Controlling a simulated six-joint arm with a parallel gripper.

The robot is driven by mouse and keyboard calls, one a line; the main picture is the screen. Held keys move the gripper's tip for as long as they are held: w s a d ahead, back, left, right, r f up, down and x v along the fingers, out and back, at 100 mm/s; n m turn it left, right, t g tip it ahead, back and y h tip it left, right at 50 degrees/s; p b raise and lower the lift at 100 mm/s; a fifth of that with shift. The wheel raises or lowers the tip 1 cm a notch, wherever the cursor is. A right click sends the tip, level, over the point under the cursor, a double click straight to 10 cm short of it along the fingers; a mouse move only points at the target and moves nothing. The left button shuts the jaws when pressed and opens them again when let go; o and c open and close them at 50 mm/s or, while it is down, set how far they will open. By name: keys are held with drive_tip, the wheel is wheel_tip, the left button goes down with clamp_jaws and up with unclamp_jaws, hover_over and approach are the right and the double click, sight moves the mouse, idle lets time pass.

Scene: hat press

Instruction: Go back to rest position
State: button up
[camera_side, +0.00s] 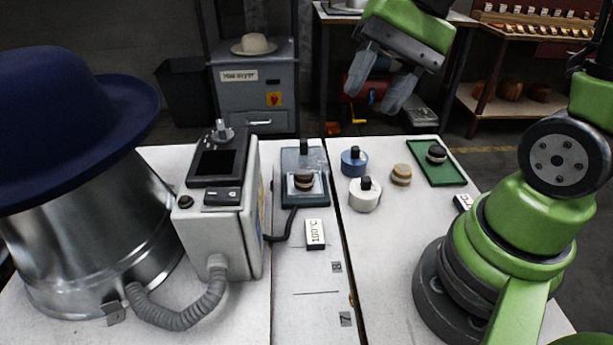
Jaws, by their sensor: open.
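My gripper (377,85) is at the top of the side view, on the end of my green arm. Its two grey fingers point down and a gap shows between them. Nothing is between the fingers. It hangs above the far part of the white table (385,250), apart from the objects below it. No separate marker for a rest position shows.
A large metal press with a blue hat (65,125) and a control box (215,215) stand at left. A grey plate device (304,165), blue (353,163) and white (364,195) knobbed pieces, a tan disc (401,175) and a green tray (425,172) are below.

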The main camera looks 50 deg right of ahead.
drive_tip(key=s+r+n+t+h, duration=0.4)
drive_tip(key=s+r+n+t, duration=0.1)
drive_tip(key=s+t, duration=0.1)
drive_tip(key=shift+a+r+n+h, duration=0.25)
drive_tip(key=shift+r+n+h, duration=0.05)
drive_tip(key=shift+r, duration=0.05)
idle(1.7)
